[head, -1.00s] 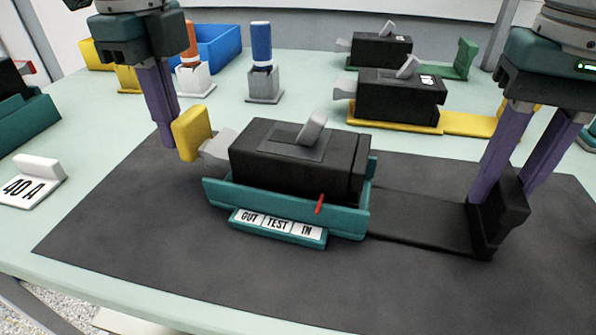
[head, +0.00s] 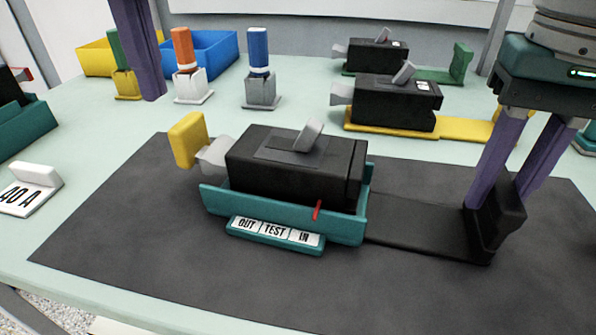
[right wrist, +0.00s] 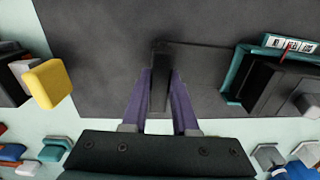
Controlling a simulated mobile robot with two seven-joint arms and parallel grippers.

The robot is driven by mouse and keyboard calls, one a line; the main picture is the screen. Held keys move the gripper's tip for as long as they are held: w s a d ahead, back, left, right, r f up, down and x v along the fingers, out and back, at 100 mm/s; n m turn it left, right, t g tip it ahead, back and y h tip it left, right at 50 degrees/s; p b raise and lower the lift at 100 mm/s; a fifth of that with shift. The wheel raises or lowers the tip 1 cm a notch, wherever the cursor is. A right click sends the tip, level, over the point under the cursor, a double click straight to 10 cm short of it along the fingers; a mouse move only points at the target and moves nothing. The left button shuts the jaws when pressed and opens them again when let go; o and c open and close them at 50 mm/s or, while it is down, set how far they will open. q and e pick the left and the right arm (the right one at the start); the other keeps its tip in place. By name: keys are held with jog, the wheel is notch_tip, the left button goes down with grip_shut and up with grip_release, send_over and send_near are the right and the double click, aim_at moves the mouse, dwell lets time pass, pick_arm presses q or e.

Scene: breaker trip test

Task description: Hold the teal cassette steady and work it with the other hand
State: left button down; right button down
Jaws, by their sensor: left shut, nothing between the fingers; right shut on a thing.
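The teal cassette (head: 285,213) rests on the dark mat and cradles a black breaker (head: 290,165) with a grey lever (head: 309,134) tilted up to the right. A red pointer (head: 317,210) stands above the IN end of the OUT/TEST/IN label strip (head: 275,232). A yellow block (head: 189,140) sits on the breaker's grey left end. My right gripper (head: 497,203) is shut on the upright black handle (head: 507,212) of the dark plate running right from the cassette; the handle also shows in the right wrist view (right wrist: 160,82). My left gripper (head: 150,92) is shut, empty and raised behind the yellow block.
Two more breakers stand behind, on a yellow base (head: 395,126) and a green base (head: 458,65). Orange (head: 182,48) and blue (head: 258,52) topped pieces stand at the back left near a blue bin (head: 215,50). A 40 A sign (head: 30,188) stands left. The front mat is clear.

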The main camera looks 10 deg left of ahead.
jog(key=c, duration=0.6)
grip_release()
